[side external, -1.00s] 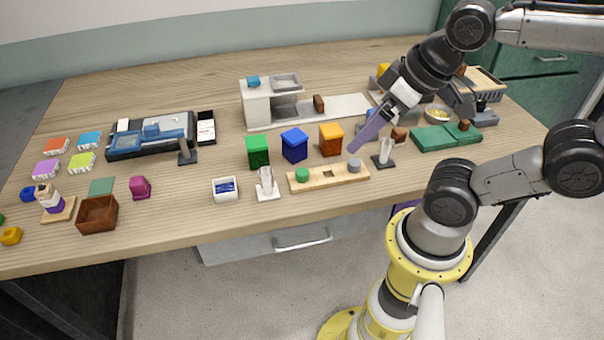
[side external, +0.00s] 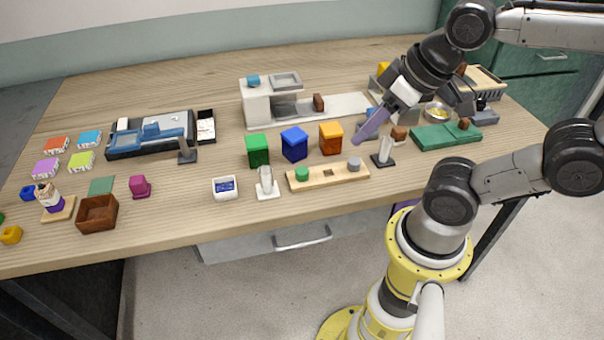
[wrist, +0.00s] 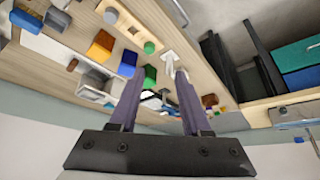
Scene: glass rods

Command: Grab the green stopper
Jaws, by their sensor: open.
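The green stopper (side external: 302,173) is a small round green knob at the left end of a light wooden board (side external: 328,180). It also shows in the wrist view (wrist: 149,47), just beyond my fingertips. A grey stopper (side external: 354,164) sits at the board's right end, with a dark square hole between the two. My gripper (side external: 358,142) is above the table, up and right of the green stopper and apart from it. In the wrist view, the two purple fingers (wrist: 154,68) are spread with nothing held between them.
Green (side external: 258,150), blue (side external: 294,145) and orange (side external: 331,138) boxes stand in a row behind the board. A white holder (side external: 267,185) is left of the board, and a dark-based holder (side external: 384,153) is right of it. The table strip in front is clear.

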